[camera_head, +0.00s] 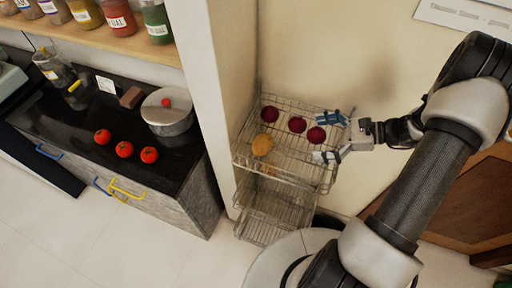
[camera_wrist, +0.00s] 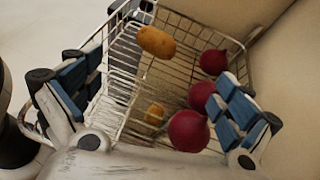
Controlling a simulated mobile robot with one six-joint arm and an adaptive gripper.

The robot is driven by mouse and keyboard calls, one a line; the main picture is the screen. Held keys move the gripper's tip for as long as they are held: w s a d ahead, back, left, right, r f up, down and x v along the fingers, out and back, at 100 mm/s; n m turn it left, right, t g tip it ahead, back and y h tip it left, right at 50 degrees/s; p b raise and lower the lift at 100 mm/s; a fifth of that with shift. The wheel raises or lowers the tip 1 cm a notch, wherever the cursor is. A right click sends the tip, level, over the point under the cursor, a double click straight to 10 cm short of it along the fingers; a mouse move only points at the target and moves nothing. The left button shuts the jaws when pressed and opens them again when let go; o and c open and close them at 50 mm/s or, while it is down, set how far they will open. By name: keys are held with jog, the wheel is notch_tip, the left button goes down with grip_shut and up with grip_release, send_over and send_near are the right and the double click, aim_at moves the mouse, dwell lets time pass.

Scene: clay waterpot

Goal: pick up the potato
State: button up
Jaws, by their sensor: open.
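A yellow-brown potato (camera_head: 262,145) lies in the top wire basket (camera_head: 290,165), toward its left side. In the wrist view the potato (camera_wrist: 156,42) is ahead of my gripper, near the top of the picture. A second, smaller yellow-brown thing (camera_wrist: 155,113) shows through the wires, seemingly on a lower tier. My gripper (camera_head: 326,137) is at the right edge of the top basket. Its blue-padded fingers are spread wide and empty, apart from the potato. In the wrist view the two fingers (camera_wrist: 155,95) frame the basket from left and right.
Three dark red onions (camera_head: 297,125) lie in the top basket along the wall side. In the wrist view, one onion (camera_wrist: 188,130) is close to the right finger. Wire walls surround the basket. A black counter (camera_head: 80,130) with tomatoes and a pot (camera_head: 167,118) stands left of the white partition.

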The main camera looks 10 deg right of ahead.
aim_at(270, 144)
jog(key=b+x, duration=0.2)
jog(key=x, duration=1)
jog(key=shift+w+a+f+b, duration=0.1)
jog(key=shift+f+b, duration=0.15)
jog(key=shift+b, duration=0.15)
jog(key=x, duration=0.1)
jog(key=b+x, duration=0.1)
jog(key=x, duration=0.2)
jog(key=shift+s+a+f, duration=0.15)
jog(key=shift+s+f, duration=0.05)
jog(key=shift+f, duration=0.1)
jog(key=shift+w+a+f+b, duration=0.1)
jog(key=shift+w+a+b, duration=0.1)
jog(key=shift+a+b, duration=0.2)
jog(key=shift+c, duration=0.4)
jog(key=c, duration=1.1)
jog(key=shift+c, duration=0.2)
